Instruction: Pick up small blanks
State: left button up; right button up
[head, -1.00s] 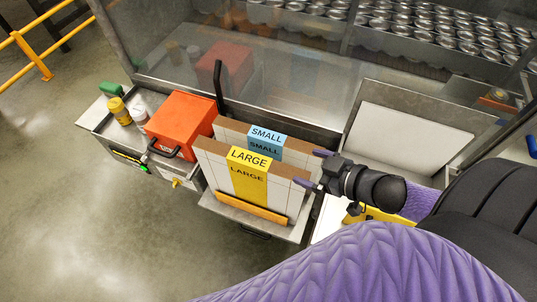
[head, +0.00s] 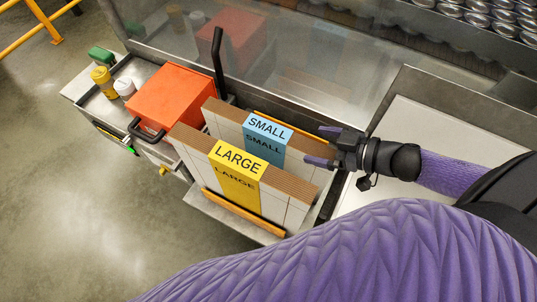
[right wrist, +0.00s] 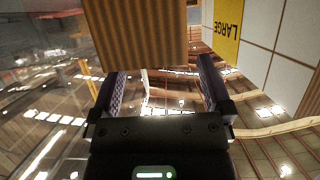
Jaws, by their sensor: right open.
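The small blanks (head: 226,111) stand upright as a flat stack with brown top edges and a blue SMALL label (head: 269,131), behind the large blanks (head: 287,184) with their yellow LARGE label. My right gripper (head: 321,147) is open and empty at the right end of the small stack, its fingers pointing left toward it. In the right wrist view, a brown ridged stack edge (right wrist: 135,35) lies ahead of the spread fingers, near their tips. Whether it touches a finger, I cannot tell. The large blanks' white face (right wrist: 277,32) is at upper right. My left gripper is not in view.
An orange box (head: 178,97) with a black handle stands left of the blanks, and a dark upright lever (head: 217,62) rises behind them. A clear guard panel (head: 300,55) runs along the back. A pale flat panel (head: 420,150) lies to the right.

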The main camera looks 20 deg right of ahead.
aim_at(294, 140)
jog(key=x, duration=0.5)
jog(key=shift+w+a+f, duration=0.15)
jog(key=shift+w+f, duration=0.1)
jog(key=shift+w, duration=0.05)
grip_shut()
dwell(1.0)
